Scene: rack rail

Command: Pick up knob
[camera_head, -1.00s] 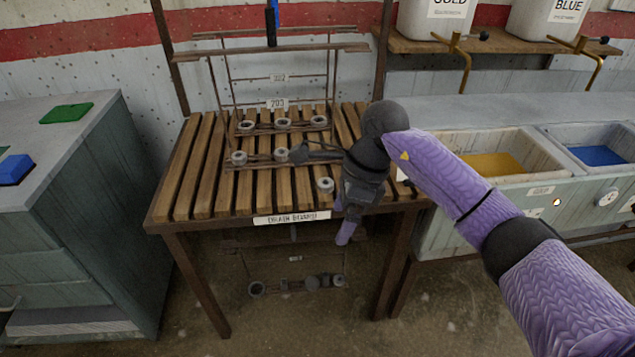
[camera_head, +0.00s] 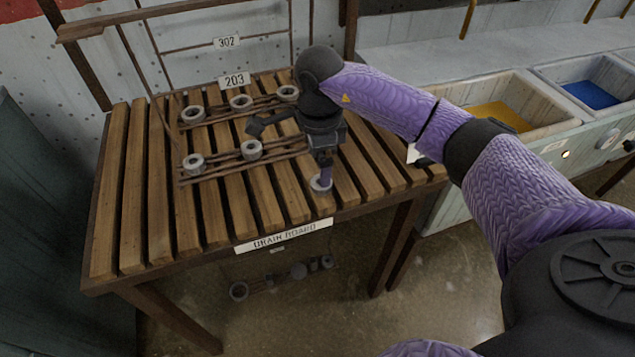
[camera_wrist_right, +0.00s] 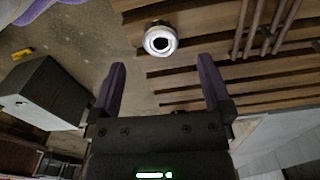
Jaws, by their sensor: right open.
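A pale round knob (camera_head: 320,184) with a dark ring sits alone on the slatted drain board, near its front edge. In the right wrist view the knob (camera_wrist_right: 160,40) lies just beyond the fingertips, roughly centred between them. My right gripper (camera_head: 325,176) points down at the knob in the head view and partly covers it. In the right wrist view its two purple fingers (camera_wrist_right: 160,72) are apart with nothing between them. Contact with the knob cannot be told from the head view. My left gripper is not in view.
Several similar round pieces stand on the back rail (camera_head: 241,102) and front rail (camera_head: 230,161) on the board. A dark piece (camera_head: 268,124) lies near the rails. Tubs with yellow (camera_head: 497,115) and blue (camera_head: 592,95) contents stand at right. The front-left slats are clear.

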